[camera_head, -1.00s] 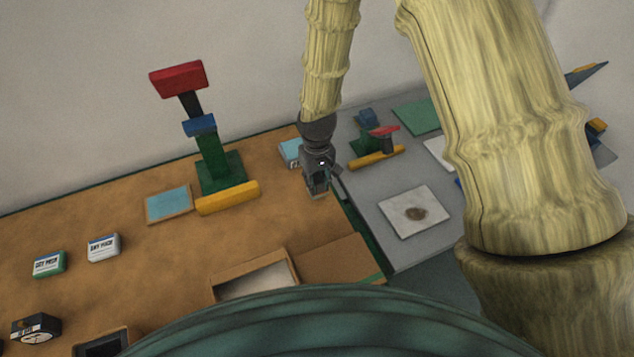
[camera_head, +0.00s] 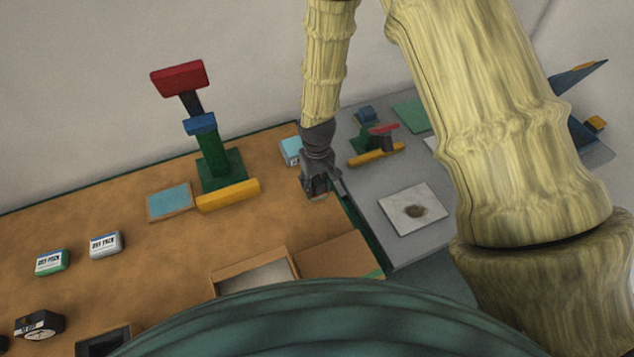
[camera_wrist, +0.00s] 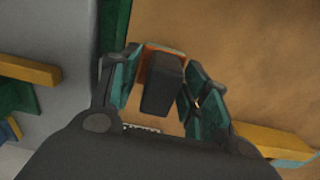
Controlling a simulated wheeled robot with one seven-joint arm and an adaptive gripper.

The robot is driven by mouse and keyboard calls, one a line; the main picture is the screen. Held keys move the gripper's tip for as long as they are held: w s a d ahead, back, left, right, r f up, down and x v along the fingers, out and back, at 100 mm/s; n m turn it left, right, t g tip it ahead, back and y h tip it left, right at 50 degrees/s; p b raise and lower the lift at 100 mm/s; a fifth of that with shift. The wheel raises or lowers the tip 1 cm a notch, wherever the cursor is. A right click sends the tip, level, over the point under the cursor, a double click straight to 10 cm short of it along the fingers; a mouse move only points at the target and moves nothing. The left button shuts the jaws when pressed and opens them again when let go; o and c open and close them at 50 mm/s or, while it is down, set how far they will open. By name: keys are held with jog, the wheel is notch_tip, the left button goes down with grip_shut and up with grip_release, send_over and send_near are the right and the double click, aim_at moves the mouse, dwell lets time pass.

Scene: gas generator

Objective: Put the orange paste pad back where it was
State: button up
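My gripper (camera_head: 318,193) points down over the right edge of the brown tabletop, in the head view. In the wrist view, my gripper (camera_wrist: 160,60) has its two teal fingers apart on either side of an orange-edged object (camera_wrist: 150,48), which looks like the orange paste pad. A dark block covers most of that object, and a small strip of printed label shows below it. The fingers are close to its sides, but I cannot tell whether they press on it. In the head view the object is hidden by my gripper.
A light-blue box (camera_head: 291,150) stands just behind my gripper. A green stand with a red top (camera_head: 178,78) and a yellow bar (camera_head: 228,196) are to the left. A grey surface with a white plate (camera_head: 412,209) lies right. An open cardboard box (camera_head: 345,257) is in front.

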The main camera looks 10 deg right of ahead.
aim_at(317, 179)
jog(key=shift+r, duration=0.1)
notch_tip(317, 179, up, 12)
jog(key=b, duration=0.3)
dwell(0.7)
jog(key=shift+r, duration=0.15)
